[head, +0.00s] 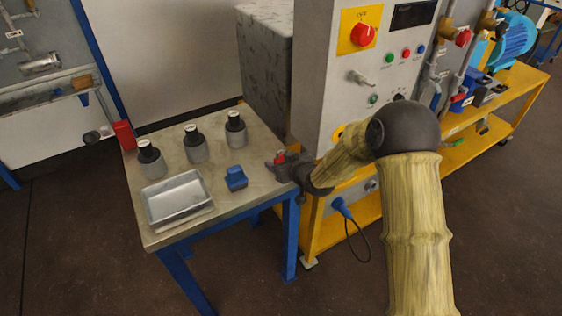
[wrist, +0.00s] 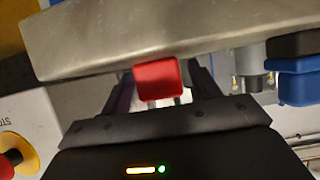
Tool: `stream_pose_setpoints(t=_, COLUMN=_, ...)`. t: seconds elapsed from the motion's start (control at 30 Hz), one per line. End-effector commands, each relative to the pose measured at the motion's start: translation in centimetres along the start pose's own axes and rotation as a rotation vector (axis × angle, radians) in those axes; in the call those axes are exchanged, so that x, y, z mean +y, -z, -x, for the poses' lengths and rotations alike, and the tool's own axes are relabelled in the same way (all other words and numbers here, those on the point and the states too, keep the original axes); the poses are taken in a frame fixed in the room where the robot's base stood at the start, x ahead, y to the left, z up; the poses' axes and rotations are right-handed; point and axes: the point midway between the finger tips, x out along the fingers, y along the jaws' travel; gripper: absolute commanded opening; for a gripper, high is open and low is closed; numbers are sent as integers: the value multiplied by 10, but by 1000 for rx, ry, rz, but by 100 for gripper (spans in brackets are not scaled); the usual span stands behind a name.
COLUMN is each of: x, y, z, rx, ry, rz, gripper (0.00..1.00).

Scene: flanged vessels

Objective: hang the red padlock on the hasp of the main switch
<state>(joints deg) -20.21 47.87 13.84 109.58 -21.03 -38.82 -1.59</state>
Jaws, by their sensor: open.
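The red padlock (head: 280,155) is at the right edge of the grey table in the head view, partly hidden by my gripper (head: 284,163). In the wrist view the red padlock body (wrist: 158,80) lies between the two dark fingers of my gripper (wrist: 162,84), beside the metal table edge. My gripper is open around it; contact with either finger cannot be told. The main switch (head: 362,35) is a red knob on a yellow plate, high on the grey cabinet. I cannot make out its hasp clearly.
The table (head: 225,190) also bears a metal tray (head: 180,198), a blue block (head: 236,178) and three grey vessels with black tops (head: 193,143). The grey cabinet (head: 320,85) stands close to the right, on a yellow cart, with an emergency stop (wrist: 10,155) below.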

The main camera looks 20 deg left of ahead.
Motion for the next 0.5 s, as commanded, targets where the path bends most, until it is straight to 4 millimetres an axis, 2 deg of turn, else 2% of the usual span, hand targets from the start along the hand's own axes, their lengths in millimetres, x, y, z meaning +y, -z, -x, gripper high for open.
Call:
stream_pose_setpoints(t=0.2, x=0, y=0, z=0, rx=0, ry=0, rz=0, gripper=62)
stream_pose_setpoints(t=0.27, x=0, y=0, z=0, rx=0, ry=0, rz=0, gripper=52)
stream_pose_setpoints(t=0.43, x=0, y=0, z=0, rx=0, ry=0, rz=0, gripper=19)
stream_pose_setpoints(t=0.5, x=0, y=1, z=0, rx=1, ry=0, rz=0, gripper=19)
